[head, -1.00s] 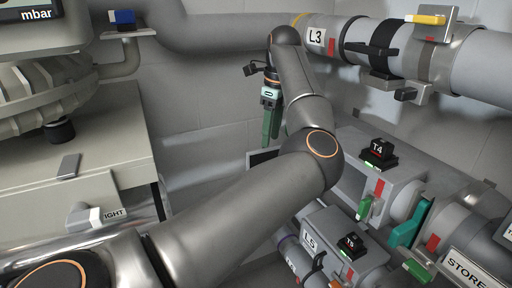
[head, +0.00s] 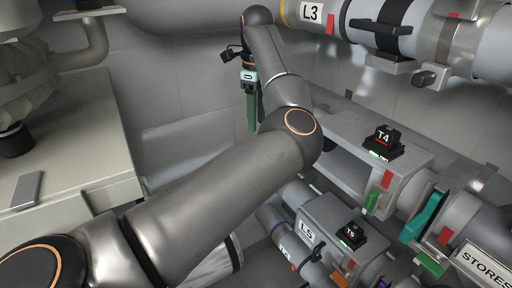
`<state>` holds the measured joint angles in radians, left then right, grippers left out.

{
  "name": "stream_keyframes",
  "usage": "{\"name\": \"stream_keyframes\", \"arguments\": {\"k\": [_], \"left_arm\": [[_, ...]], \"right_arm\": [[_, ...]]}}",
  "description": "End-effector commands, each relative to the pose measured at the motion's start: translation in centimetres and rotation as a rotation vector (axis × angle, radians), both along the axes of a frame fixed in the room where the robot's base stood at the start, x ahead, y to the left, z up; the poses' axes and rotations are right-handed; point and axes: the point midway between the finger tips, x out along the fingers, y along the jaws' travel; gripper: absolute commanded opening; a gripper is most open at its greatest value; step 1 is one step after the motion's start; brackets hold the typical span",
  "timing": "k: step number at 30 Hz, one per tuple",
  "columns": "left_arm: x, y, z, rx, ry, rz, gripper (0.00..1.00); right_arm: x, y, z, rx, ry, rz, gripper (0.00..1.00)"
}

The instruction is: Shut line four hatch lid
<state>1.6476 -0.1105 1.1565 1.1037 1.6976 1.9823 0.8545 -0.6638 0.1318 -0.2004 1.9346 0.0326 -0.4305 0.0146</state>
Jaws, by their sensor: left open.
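A grey box with a black T4 tag (head: 384,137) on top stands right of centre in the head view. A dark opening (head: 345,165) shows in its left-facing side, partly covered by my left arm. I cannot make out the hatch lid clearly; part of the box's near left side is hidden behind the arm. My left gripper (head: 254,112), with green fingers pointing down, hangs left of and beyond the T4 box, apart from it. It is open, and I see nothing between its fingers. My right gripper is out of view.
A large pipe marked L3 (head: 311,12) runs along the upper right. A box marked L5 (head: 306,230) with a black tag (head: 352,235) lies below the T4 box. A pipe marked STORES (head: 485,265) is at lower right. A pale bench (head: 85,150) stands at left.

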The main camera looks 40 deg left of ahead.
Motion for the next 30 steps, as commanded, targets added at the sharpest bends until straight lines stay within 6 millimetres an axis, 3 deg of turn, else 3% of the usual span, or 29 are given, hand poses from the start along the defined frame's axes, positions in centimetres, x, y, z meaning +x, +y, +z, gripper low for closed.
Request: {"name": "stream_keyframes", "arguments": {"k": [6, 12, 18, 26, 30], "left_arm": [[-0.1, 0.0, -4.8, -0.001, 0.003, 0.0, 0.47], [-0.1, 0.0, -7.7, 0.0, 0.002, 0.0, 0.47], [0.0, 0.0, -8.9, 0.0, -0.001, 0.0, 0.47], [0.0, 0.0, -9.0, 0.0, -0.001, 0.0, 0.47], [0.0, 0.0, -8.9, 0.0, -0.001, 0.0, 0.31]], "right_arm": [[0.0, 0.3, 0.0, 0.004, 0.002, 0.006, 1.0], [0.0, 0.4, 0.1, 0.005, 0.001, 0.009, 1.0], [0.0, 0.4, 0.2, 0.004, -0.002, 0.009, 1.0], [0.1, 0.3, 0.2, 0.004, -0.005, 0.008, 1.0], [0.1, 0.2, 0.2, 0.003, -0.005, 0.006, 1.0]]}}
